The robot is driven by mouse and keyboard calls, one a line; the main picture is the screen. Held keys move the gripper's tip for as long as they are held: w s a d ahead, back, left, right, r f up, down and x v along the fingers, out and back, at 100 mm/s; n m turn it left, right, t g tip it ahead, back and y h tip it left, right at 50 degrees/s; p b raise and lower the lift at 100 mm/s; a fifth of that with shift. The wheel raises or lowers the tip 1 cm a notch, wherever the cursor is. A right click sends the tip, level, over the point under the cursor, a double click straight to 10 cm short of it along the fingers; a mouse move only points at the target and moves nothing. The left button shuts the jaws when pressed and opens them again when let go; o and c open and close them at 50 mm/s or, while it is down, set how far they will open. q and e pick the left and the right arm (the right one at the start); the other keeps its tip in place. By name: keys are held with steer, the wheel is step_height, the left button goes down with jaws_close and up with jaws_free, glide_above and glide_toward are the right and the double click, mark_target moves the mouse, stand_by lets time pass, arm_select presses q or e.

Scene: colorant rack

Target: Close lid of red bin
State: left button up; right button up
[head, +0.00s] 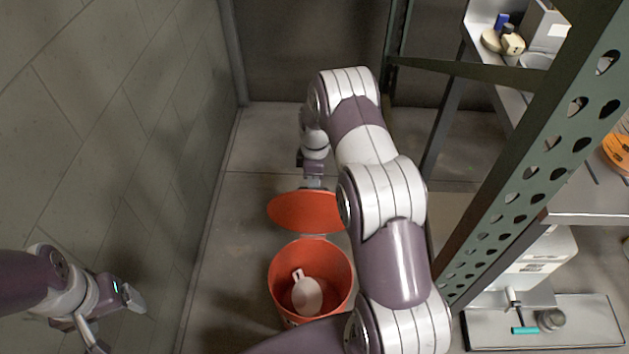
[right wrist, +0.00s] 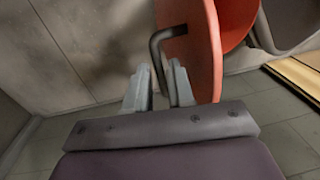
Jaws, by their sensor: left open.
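The red bin (head: 341,262) stands on the floor, partly hidden by my right arm. Its round red lid (head: 300,212) is open and tilted up at the bin's far side; it also shows in the right wrist view (right wrist: 203,50). A black bent handle (right wrist: 160,52) sticks out from the lid's outer face. My right gripper (right wrist: 160,82) has its fingers close on either side of that handle and appears shut on it; in the head view it is behind the lid (head: 313,181). My left gripper (head: 115,318) is open and empty at the lower left, apart from the bin.
A white scoop (head: 306,294) lies inside the bin. A grey wall (head: 110,130) runs along the left. A green perforated rack post (head: 520,190) and shelves with small items stand at the right. The floor left of the bin (head: 225,260) is clear.

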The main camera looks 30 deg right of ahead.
jaws_close()
stand_by(1.0)
